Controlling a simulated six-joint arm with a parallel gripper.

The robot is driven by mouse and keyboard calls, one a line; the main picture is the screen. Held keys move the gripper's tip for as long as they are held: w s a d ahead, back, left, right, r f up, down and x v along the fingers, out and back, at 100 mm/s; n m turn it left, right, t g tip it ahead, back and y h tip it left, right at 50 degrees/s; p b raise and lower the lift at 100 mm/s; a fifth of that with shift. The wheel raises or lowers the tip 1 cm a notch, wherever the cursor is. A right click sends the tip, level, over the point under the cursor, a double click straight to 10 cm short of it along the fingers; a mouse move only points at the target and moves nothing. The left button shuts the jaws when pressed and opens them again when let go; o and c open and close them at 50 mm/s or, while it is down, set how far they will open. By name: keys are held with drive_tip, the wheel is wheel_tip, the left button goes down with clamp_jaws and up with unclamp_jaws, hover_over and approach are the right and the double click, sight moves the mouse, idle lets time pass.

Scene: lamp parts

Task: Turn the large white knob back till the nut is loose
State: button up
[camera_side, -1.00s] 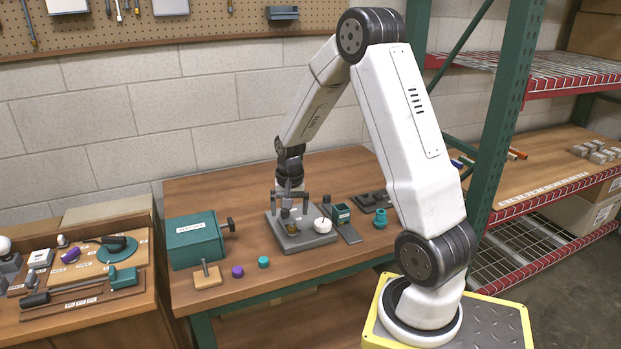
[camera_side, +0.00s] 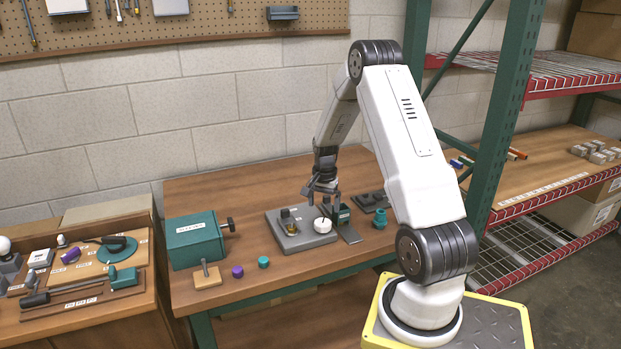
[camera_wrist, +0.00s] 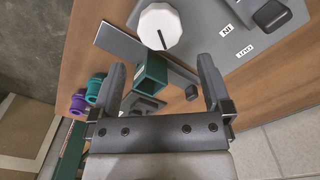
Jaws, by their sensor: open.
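The large white knob (camera_side: 322,225) sits at the right end of the grey fixture plate (camera_side: 290,240). In the wrist view the knob (camera_wrist: 160,27) is a faceted white disc with a dark pointer line. My gripper (camera_side: 321,194) is above and slightly behind the knob, apart from it. In the wrist view my gripper (camera_wrist: 162,82) has its two fingers wide apart with nothing held between them. A small brass-coloured part (camera_side: 292,229) sits on the plate left of the knob; whether it is the nut I cannot tell.
A green vise-like box (camera_side: 195,240) stands left.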

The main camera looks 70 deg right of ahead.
sight(323, 222)
drive_tip(key=shift+f, duration=3.2)
drive_tip(key=c, duration=1.1)
drive_tip(key=shift+c, duration=0.2)
